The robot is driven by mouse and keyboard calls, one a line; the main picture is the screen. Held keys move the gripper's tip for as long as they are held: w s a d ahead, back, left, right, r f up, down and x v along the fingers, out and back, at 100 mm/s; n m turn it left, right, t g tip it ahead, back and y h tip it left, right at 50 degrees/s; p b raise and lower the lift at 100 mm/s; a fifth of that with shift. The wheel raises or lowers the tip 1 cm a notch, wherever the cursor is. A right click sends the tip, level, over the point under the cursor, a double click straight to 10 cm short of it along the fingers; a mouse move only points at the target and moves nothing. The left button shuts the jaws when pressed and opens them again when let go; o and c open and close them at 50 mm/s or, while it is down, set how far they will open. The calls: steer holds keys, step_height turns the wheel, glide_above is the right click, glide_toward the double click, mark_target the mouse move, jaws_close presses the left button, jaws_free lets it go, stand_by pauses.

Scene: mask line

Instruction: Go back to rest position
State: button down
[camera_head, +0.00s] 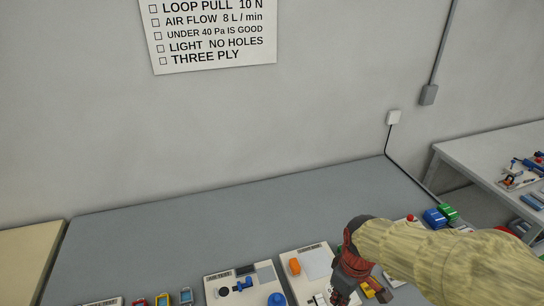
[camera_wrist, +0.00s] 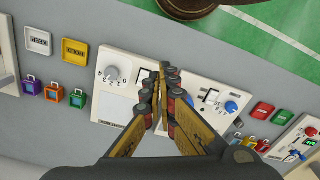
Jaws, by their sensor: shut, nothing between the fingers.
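My gripper (camera_head: 344,290) is at the lower right of the head view, over the near part of the grey table (camera_head: 200,225). My arm reaches in from the right edge in a yellowish sleeve. In the wrist view my gripper (camera_wrist: 167,72) has its fingers together with nothing between them. The fingertips are over a white panel with a grey dial (camera_wrist: 117,70). Whether they touch it cannot be told.
The head view shows an air test panel (camera_head: 220,293), a light box panel (camera_head: 313,264) and blue blocks (camera_head: 434,218) on the table. A second table (camera_head: 480,150) stands right. The wrist view shows a HOLD plate (camera_wrist: 75,51) and a red block (camera_wrist: 263,110). The table's back is clear.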

steer(key=s+r+m+t+b, duration=0.2)
steer(key=s+r+m, duration=0.1)
steer(key=r, duration=0.3)
steer(key=s+d+r+m+t+b, duration=0.1)
steer(key=s+r+m+t+b, duration=0.1)
steer(key=r, duration=0.4)
steer(key=s+m+t, duration=0.1)
steer(key=s+m, duration=0.1)
steer(key=shift+s+d+r+m, duration=0.2)
steer(key=shift+s+r+m, duration=0.1)
steer(key=shift+m, duration=0.1)
steer(key=c, duration=2.6)
jaws_free()
steer(key=shift+w, duration=0.1)
